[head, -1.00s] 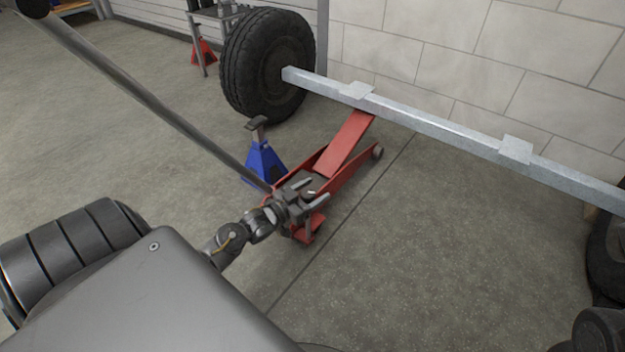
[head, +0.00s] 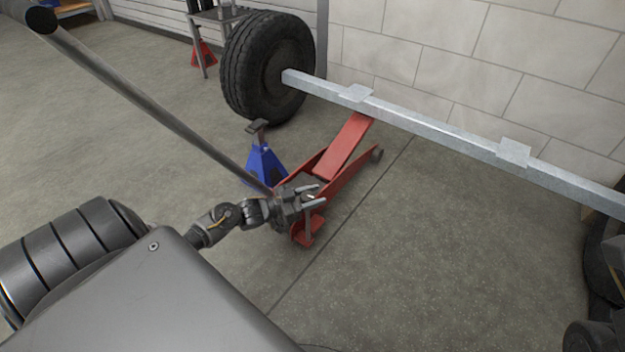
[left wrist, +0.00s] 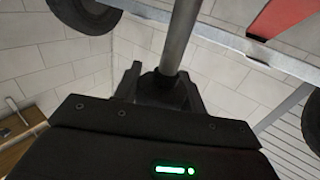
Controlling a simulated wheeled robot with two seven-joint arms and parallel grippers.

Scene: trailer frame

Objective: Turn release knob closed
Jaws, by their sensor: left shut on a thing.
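A red floor jack (head: 340,150) stands under the grey beam, with a long grey handle (head: 150,105) rising from its near end toward the upper left. My left gripper (head: 314,194) is at the foot of the handle, its fingers pointing right. In the left wrist view the handle (left wrist: 180,40) rises from a dark piece (left wrist: 157,86) between my two fingers. My left gripper is shut on this piece; it looks like the release knob, but its shape is mostly hidden.
A grey beam axle (head: 430,125) with a large tire (head: 265,65) crosses above the jack. A blue jack stand (head: 264,163) stands close left of the jack; a red one (head: 203,54) is farther back. The floor (head: 420,260) at right front is clear.

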